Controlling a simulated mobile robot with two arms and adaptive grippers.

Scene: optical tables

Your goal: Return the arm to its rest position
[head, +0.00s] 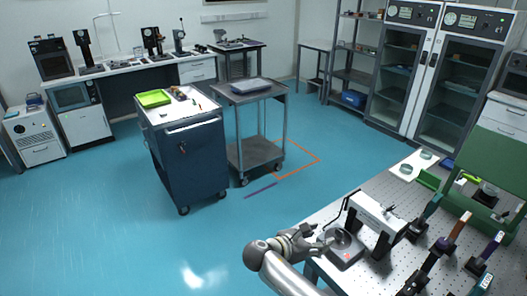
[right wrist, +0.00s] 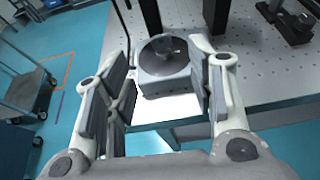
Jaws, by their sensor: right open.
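My right gripper (head: 318,240) is at the left edge of the perforated optical table (head: 385,181), beside a small grey device with a round top (head: 345,257). In the right wrist view, its two fingers (right wrist: 168,72) are spread wide apart with nothing held between them. Whether a finger touches the device is unclear. My right arm reaches in from the bottom of the head view. My left gripper is not in view.
A white arched instrument (head: 378,222) and several dark-mounted parts stand on the optical table right of the device. A dark blue tool cart (head: 190,165) and a grey trolley (head: 252,152) stand farther off. The blue floor (head: 110,230) left of my arm is open.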

